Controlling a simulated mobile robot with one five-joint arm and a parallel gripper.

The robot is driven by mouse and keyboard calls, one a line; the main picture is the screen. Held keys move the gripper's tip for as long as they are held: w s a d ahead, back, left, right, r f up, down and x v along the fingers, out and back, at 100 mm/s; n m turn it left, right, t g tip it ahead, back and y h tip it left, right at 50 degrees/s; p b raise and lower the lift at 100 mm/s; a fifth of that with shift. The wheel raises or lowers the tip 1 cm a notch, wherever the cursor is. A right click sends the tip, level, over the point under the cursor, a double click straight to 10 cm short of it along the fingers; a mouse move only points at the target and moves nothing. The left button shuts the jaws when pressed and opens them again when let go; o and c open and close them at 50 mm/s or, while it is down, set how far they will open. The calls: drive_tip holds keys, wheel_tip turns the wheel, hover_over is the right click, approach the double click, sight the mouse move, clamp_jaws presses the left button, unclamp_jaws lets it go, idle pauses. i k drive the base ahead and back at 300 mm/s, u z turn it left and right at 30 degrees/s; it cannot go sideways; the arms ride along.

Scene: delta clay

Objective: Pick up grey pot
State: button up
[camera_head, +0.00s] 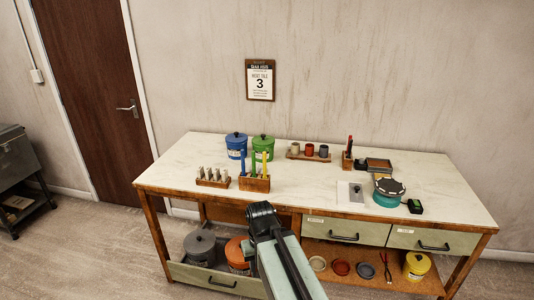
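A grey lidded pot (200,246) stands upright in a low grey-green tray or pulled-out drawer (217,283) at the lower left of the workbench. An orange-brown pot (238,252) stands just right of it. My arm reaches up from the bottom middle of the view, ending in a dark joint in front of the bench's front edge. It is right of the grey pot and apart from it in the picture. The fingers of my gripper do not show.
The workbench (330,190) carries blue (236,146) and green (263,147) pots, tool racks and a turntable (388,194). A yellow pot (416,265) and small dishes stand on the lower shelf. The floor left of the bench is clear; a dark cabinet (16,165) stands far left.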

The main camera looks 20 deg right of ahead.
sight(324, 152)
drive_tip(key=u, duration=0.3)
drive_tip(key=i, duration=1)
drive_tip(key=z, duration=0.05)
